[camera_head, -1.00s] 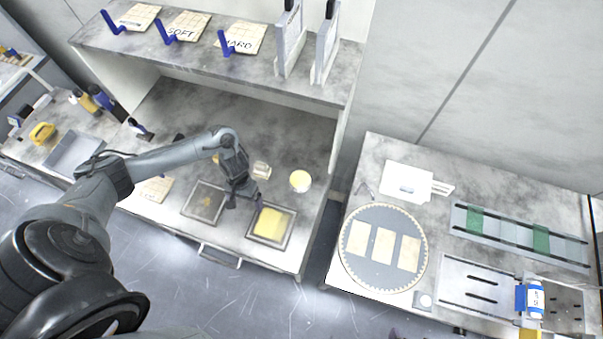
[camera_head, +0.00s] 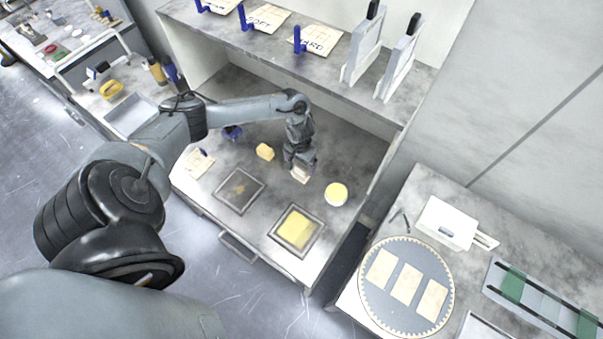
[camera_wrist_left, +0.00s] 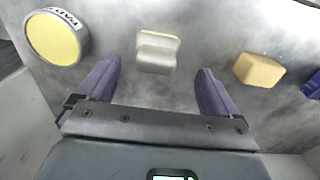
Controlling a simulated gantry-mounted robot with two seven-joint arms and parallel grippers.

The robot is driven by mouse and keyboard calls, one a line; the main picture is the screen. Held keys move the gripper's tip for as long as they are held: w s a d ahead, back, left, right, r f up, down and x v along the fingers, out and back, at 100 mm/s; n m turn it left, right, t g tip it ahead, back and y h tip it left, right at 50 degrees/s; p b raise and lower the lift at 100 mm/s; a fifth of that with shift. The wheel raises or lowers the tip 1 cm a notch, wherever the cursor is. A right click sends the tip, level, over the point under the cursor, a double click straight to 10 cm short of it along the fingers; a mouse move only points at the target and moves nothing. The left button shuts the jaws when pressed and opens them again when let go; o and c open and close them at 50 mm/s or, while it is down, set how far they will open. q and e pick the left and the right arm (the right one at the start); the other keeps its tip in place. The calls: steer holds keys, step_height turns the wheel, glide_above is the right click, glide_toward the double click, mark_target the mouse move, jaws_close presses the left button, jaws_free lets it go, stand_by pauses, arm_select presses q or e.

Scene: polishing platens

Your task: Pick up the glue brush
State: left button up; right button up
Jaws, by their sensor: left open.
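A small pale block with a cream upper edge, which I take to be the glue brush (camera_wrist_left: 157,52), lies on the grey bench top. In the head view the glue brush (camera_head: 300,174) is partly hidden below my left gripper (camera_head: 299,161). In the left wrist view my left gripper (camera_wrist_left: 159,72) is open, its two purple fingers apart with the brush between and just beyond their tips. The fingers do not appear to touch it. My right gripper is not in view.
A round yellow-topped tin (camera_head: 336,194) stands to the right of the brush and a yellow block (camera_head: 265,152) to its left. Two framed plates, one dark (camera_head: 239,191) and one yellow (camera_head: 297,231), lie nearer the front edge. A shelf (camera_head: 320,82) overhangs the back.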

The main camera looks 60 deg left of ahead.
mark_target(302, 167)
arm_select(q)
steer(key=shift+w+d+f, duration=0.15)
steer(key=shift+f, duration=2.6)
steer(key=c, duration=1.2)
